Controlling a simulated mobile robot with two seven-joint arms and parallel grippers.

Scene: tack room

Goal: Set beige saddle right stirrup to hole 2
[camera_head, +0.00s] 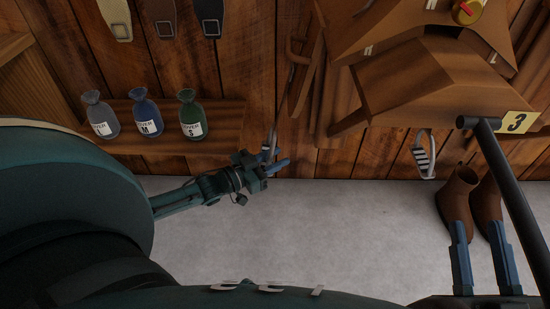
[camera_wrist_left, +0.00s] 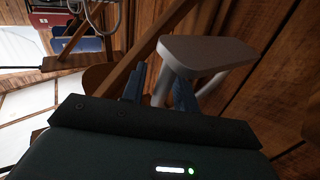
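A tan-brown saddle (camera_head: 425,75) is at the upper right of the head view, near a yellow tag reading 3 (camera_head: 516,122). A light metal stirrup (camera_head: 424,158) hangs below it. Another stirrup (camera_head: 271,142) hangs at the left on a thin strap (camera_head: 287,92). My left gripper (camera_head: 270,165) is at this left stirrup. In the left wrist view, the grey stirrup's tread (camera_wrist_left: 207,52) shows, with one branch between the two blue fingers and a gap on one side. Contact is unclear. My right gripper (camera_head: 482,270) is open and empty, in front of the boots. I cannot make out strap holes.
Brown boots (camera_head: 458,195) stand on the floor behind my right gripper. Several straps (camera_head: 208,18) hang at the upper left. A dark bar (camera_head: 510,190) crosses the right. The middle floor (camera_head: 330,225) is clear.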

